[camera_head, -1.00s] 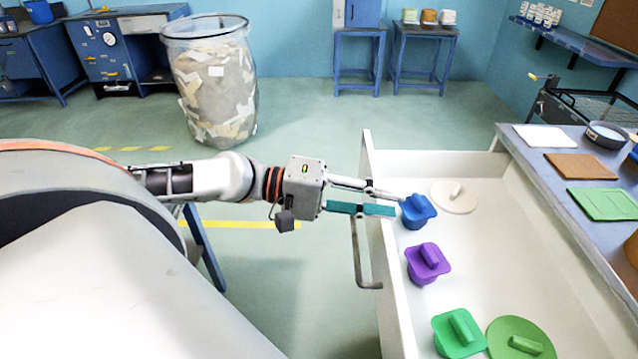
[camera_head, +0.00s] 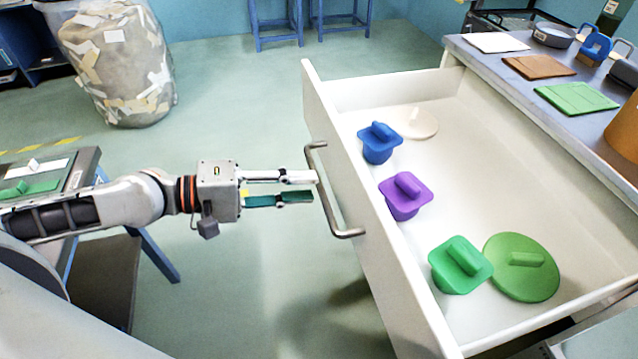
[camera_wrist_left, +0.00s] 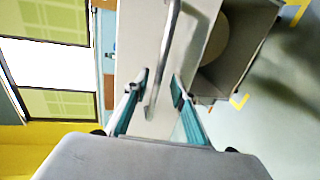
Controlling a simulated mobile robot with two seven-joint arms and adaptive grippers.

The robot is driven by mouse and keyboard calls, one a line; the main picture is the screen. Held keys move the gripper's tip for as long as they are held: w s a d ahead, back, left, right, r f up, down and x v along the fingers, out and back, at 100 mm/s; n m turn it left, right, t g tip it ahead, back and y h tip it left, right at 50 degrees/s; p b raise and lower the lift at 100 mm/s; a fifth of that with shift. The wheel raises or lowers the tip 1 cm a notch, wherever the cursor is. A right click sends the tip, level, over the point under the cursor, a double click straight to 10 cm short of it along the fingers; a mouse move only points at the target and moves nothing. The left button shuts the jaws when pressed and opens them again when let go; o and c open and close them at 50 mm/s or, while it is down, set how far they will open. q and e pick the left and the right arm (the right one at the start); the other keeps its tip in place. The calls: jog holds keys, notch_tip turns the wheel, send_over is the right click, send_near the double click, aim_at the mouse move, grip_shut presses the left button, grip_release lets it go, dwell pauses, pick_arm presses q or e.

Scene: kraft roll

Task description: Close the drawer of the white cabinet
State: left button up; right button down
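The white cabinet's drawer (camera_head: 345,175) stands open, its front panel facing left. A grey metal bar handle (camera_head: 330,207) is on the front panel. My left gripper (camera_head: 314,187) is open, with its fingertips at the handle, outside the drawer. In the left wrist view, the handle (camera_wrist_left: 167,45) runs between the two spread fingers (camera_wrist_left: 160,82) with gaps visible on both sides; I cannot tell whether either finger touches it. My right gripper is not in view.
The drawer holds blue (camera_head: 380,143), purple (camera_head: 405,196) and green (camera_head: 460,265) knobbed pieces, a white disc (camera_head: 415,123) and a green disc (camera_head: 522,268). Boards and a pan (camera_head: 553,35) lie on the cabinet top. Floor left of the drawer is clear near the gripper.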

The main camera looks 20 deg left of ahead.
aim_at(320, 184)
pick_arm(q)
jog(key=shift+p+x, duration=0.85)
jog(key=shift+x, duration=1.15)
jog(key=shift+s+d, duration=0.1)
jog(key=shift+r, duration=0.1)
grip_shut()
